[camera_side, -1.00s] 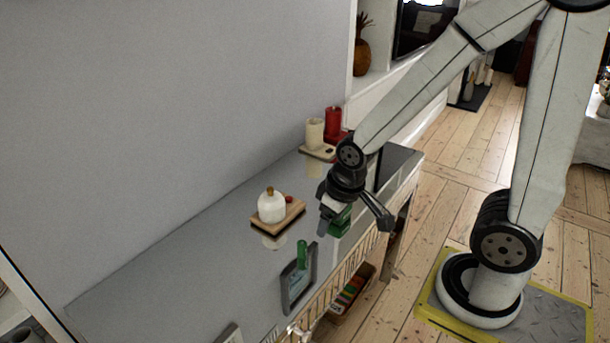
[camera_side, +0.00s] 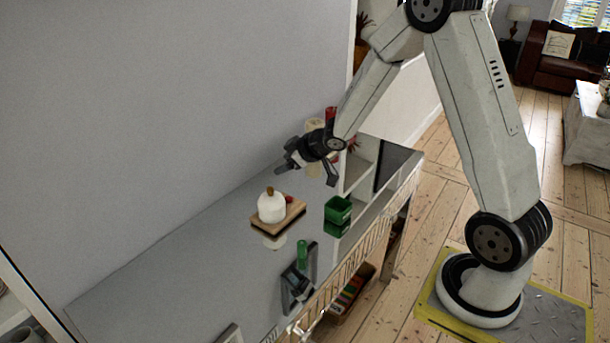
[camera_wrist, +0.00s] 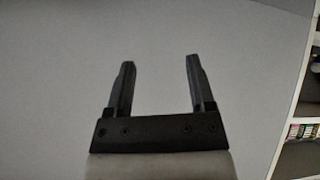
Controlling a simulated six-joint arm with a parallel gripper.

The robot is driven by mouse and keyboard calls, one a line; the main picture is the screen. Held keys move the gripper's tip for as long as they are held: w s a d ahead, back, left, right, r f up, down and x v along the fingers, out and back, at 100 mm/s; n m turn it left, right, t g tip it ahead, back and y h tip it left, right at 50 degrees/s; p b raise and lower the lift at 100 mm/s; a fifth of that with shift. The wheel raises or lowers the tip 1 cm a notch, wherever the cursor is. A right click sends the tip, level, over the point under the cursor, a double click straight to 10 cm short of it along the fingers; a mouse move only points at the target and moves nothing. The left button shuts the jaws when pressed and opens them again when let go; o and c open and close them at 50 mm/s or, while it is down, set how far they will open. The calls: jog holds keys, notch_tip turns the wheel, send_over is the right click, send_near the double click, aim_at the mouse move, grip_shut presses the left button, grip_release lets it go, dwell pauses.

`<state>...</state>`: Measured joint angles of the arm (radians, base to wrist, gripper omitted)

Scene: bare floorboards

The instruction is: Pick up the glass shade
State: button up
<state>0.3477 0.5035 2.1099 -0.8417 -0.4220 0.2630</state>
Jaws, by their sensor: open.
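The glass shade (camera_side: 271,209) looks like a whitish dome with a brown knob on top. It sits upright on a small wooden board (camera_side: 266,227) on the grey glossy top in the side view. My gripper (camera_side: 307,174) is open and raised, up and to the right of the shade in the picture, with nothing between its fingers. In the wrist view my gripper's two fingers (camera_wrist: 160,64) are apart, with only plain grey behind them. The shade does not show in the wrist view.
A small red thing (camera_side: 289,199) is on the board beside the shade. A green box (camera_side: 338,210) stands to the right. A green cylinder (camera_side: 302,252) and a dark-framed item (camera_side: 299,284) are in front. A grey wall (camera_side: 170,110) runs behind. The left of the top (camera_side: 170,280) is clear.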

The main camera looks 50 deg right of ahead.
jog(key=w+d+f+n+t+y, duration=0.1)
jog(key=w+d+f+n+y, duration=0.1)
jog(key=d+f+n+y, duration=0.15)
jog(key=n+g+y, duration=0.1)
jog(key=n+y, duration=0.1)
jog(key=y, duration=0.3)
send_near(265, 196)
jog(key=shift+r+x, duration=0.15)
jog(key=shift+x, duration=0.8)
jog(key=shift+r+x, duration=0.15)
jog(key=shift+x, duration=0.8)
jog(key=shift+w+a, duration=0.1)
jog(key=shift+w, duration=0.15)
jog(key=shift+x, duration=2.95)
jog(key=shift+s, duration=0.1)
grip_shut()
